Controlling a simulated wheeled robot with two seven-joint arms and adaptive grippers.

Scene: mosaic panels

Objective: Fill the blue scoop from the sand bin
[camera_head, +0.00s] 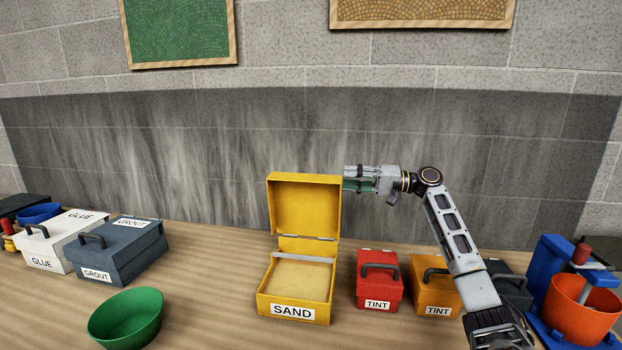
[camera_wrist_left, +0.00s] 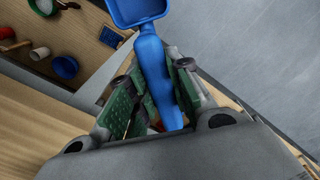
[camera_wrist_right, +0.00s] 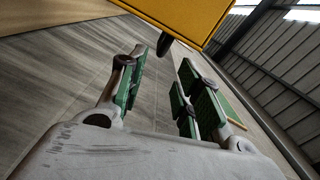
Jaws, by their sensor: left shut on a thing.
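The yellow sand bin (camera_head: 294,310) stands on the table with its lid (camera_head: 304,207) raised upright. Pale sand (camera_head: 298,279) fills the bin. My right gripper (camera_head: 357,180) is beside the lid's right edge. In the right wrist view the right gripper (camera_wrist_right: 161,62) has its fingers apart and empty, with the yellow lid (camera_wrist_right: 175,12) and a dark handle (camera_wrist_right: 165,44) just beyond them. In the left wrist view my left gripper (camera_wrist_left: 158,78) is shut on the handle of the blue scoop (camera_wrist_left: 150,48). The scoop's bowl is partly cut off by the frame's top edge.
Red (camera_head: 379,279) and orange (camera_head: 436,291) TINT boxes stand right of the bin. A green bowl (camera_head: 126,317) and a grey GROUT box (camera_head: 117,249) are to its left. An orange bucket (camera_head: 583,305) is at the far right. The table between bowl and bin is clear.

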